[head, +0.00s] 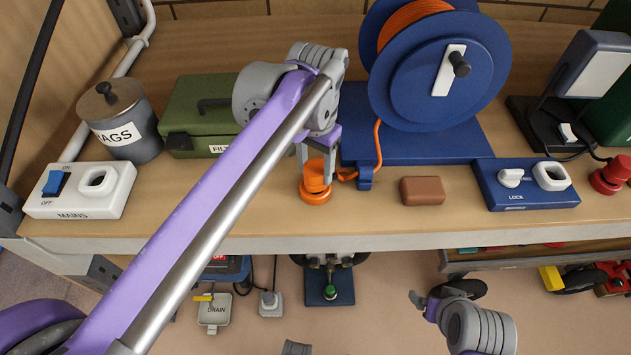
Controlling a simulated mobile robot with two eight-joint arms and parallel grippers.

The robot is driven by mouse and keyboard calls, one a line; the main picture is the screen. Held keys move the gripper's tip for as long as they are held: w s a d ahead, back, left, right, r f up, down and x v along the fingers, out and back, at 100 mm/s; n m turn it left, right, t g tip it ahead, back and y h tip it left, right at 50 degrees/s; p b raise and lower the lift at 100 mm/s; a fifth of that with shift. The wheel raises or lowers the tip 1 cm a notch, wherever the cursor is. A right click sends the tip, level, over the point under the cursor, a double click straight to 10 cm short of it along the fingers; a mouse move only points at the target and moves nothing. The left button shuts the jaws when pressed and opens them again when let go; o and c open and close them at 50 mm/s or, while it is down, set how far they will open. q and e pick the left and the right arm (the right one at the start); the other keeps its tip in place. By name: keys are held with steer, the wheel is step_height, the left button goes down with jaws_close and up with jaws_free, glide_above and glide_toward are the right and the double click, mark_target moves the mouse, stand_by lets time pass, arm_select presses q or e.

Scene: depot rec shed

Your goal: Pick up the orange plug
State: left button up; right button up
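The orange plug (315,192) stands upright on the wooden bench top, with its wider base down. An orange cord runs from its right side towards the blue cable reel (425,75). My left gripper (316,172) points down from above, with its fingers at the upper part of the plug. The fingers partly hide the plug, and I cannot tell whether they press on it. My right gripper (424,302) is low in front of the bench, away from the plug, and its finger opening is unclear.
A brown block (422,190) lies right of the plug, and a blue lock socket box (525,185) is farther right. A white mains box (80,190), a grey jar (120,122) and a green box (198,112) stand left. The bench's front edge (350,242) is close.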

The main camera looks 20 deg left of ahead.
arm_select(q)
steer(key=c, duration=0.7)
steer(key=shift+r, duration=0.15)
step_height(320, 180, up, 10)
steer(key=shift+f+p, duration=0.15)
steer(key=shift+p, duration=0.4)
